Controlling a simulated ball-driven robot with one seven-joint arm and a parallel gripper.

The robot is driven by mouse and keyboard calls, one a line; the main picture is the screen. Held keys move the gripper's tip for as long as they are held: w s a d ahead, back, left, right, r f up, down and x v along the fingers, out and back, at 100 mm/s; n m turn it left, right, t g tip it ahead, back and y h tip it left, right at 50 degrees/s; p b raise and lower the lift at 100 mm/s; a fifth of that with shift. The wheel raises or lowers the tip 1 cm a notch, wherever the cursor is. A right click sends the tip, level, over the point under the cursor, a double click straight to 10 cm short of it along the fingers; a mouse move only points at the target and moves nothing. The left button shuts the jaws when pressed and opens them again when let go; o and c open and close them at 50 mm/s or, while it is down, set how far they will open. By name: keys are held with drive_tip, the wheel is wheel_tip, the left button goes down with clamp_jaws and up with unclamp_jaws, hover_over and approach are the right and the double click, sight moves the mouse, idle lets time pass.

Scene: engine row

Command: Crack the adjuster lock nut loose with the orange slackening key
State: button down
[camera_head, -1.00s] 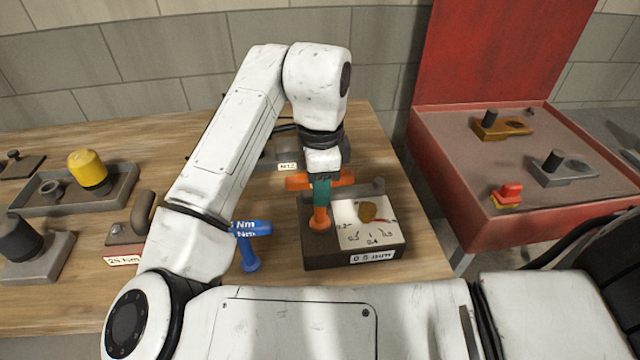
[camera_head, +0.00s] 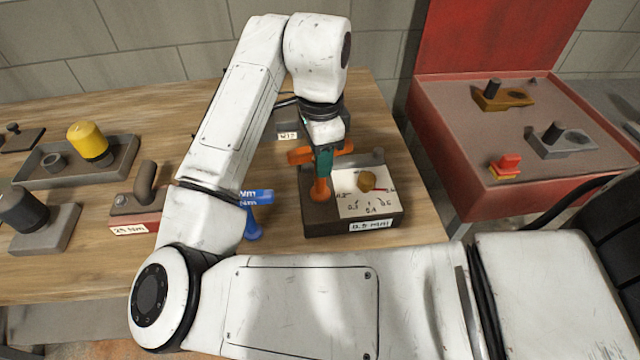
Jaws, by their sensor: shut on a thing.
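The orange slackening key (camera_head: 320,190) stands upright with its foot at the left part of a dark block (camera_head: 322,228). Its orange crossbar (camera_head: 299,156) shows on both sides of my gripper. My gripper (camera_head: 323,160), with teal fingers, points down and is shut on the key just below the crossbar. The lock nut is not visible; the key's foot covers that spot, so I cannot tell how it is seated. The block carries a white scale plate (camera_head: 360,203) with a brass knob (camera_head: 366,181), a red pointer and a "0.5 mm" label.
A blue T-handled tool (camera_head: 253,215) stands close left of the block, beside my arm. A red block labelled 25 Nm (camera_head: 135,222), a grey tray with a yellow-capped part (camera_head: 88,140) and a dark-knobbed block (camera_head: 45,230) lie left. A red cart (camera_head: 470,180) stands right, beyond a gap.

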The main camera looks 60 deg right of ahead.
drive_tip(key=shift+r+p, duration=2.45)
drive_tip(key=shift+r, duration=0.3)
drive_tip(key=shift+b, duration=0.3)
